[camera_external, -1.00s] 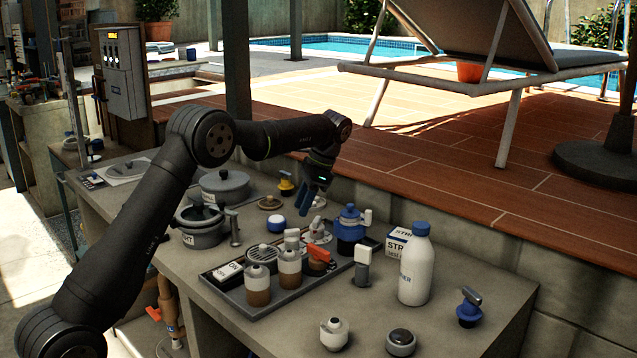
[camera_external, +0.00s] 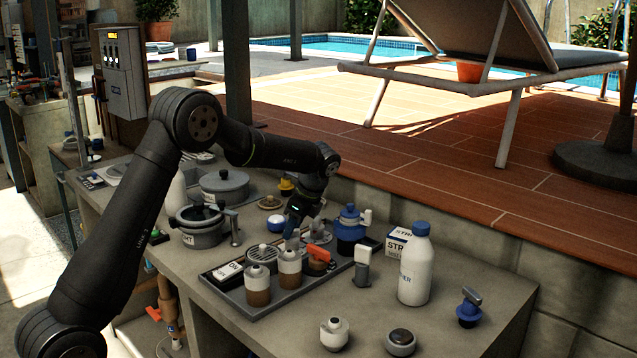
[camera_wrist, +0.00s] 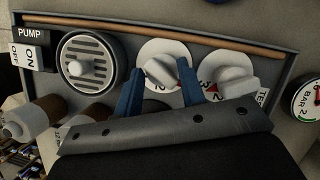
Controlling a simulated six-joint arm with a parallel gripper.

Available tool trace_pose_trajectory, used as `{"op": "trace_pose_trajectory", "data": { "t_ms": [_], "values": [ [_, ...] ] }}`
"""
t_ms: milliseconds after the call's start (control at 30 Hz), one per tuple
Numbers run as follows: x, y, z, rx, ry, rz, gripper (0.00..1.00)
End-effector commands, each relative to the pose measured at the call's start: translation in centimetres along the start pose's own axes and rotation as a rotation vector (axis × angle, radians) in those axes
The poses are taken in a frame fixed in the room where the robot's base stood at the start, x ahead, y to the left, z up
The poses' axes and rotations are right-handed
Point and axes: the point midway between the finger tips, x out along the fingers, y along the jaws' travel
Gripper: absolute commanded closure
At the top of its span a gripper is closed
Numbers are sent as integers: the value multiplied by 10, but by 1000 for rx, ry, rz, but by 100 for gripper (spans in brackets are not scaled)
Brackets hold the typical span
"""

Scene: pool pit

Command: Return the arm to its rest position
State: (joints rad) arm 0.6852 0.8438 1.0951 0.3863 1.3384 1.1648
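My gripper (camera_external: 291,226) hangs low over the back part of the grey tray (camera_external: 241,304), its blue fingers pointing down. In the wrist view my gripper (camera_wrist: 160,68) has its two blue fingers spread apart with nothing clamped between them. A white knob on a round dial (camera_wrist: 160,72) shows between the fingertips; I cannot tell how far below them it lies. A second white knob (camera_wrist: 238,82) is just right of the right finger. My arm is bent, with its elbow raised to the left of the tray.
A blue pot-like fitting (camera_external: 349,228) and a white bottle (camera_external: 415,270) stand to the right. Grey pots (camera_external: 201,233) are at left.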

Motion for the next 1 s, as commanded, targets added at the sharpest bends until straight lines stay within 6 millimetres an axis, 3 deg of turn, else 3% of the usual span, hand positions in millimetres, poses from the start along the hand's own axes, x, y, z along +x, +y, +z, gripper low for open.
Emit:
{"op": "trace_pose_trajectory", "data": {
  "t_ms": [400,700,1000],
  "values": [
    [-2,3,1,375,2,-157,64],
    [-64,11,2,363,2,-155,64],
    [-100,17,3,362,1,-152,64]
  ]
}}
